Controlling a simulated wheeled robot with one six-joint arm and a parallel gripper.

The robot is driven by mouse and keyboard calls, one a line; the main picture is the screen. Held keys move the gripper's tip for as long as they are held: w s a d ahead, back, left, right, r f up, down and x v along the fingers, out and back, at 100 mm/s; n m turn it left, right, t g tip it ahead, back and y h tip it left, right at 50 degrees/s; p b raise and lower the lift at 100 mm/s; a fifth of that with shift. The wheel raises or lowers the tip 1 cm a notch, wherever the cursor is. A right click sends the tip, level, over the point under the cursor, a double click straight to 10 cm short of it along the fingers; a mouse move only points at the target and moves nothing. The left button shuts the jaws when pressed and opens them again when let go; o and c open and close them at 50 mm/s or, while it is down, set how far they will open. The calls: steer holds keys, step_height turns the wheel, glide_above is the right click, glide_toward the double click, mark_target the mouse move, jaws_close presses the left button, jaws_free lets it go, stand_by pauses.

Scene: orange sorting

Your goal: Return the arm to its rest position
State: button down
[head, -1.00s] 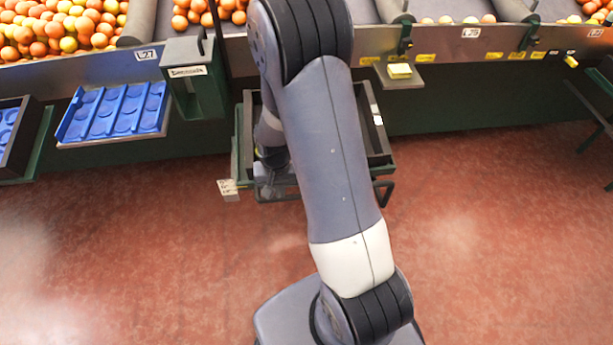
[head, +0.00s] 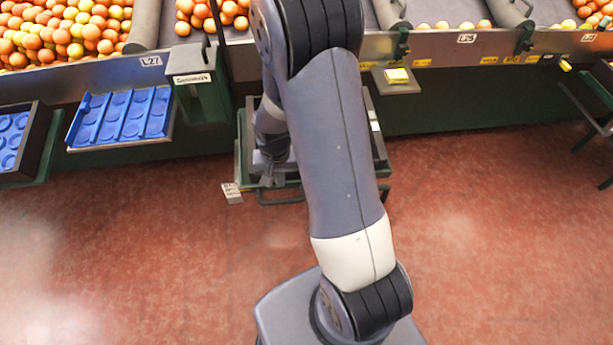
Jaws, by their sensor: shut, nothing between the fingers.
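My arm (head: 335,150) stretches up from my base in the middle of the head view and bends over at the top. Its far end hangs down behind the upper link. My gripper (head: 268,180) shows small at the near edge of the dark crate stand (head: 378,140), pointing downward. It looks shut, with nothing seen in it. My arm hides much of the crate and its inside.
A blue tray (head: 122,118) sits on a shelf at left, beside a dark crate (head: 38,150) with blue inserts. The red floor (head: 490,220) is clear at right.

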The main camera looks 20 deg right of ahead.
mark_target(282, 200)
steer(key=shift+r+p, duration=0.4)
steer(key=shift+r, duration=0.45)
step_height(282, 200, down, 9)
steer(key=b, duration=0.6)
steer(key=shift+r, duration=0.1)
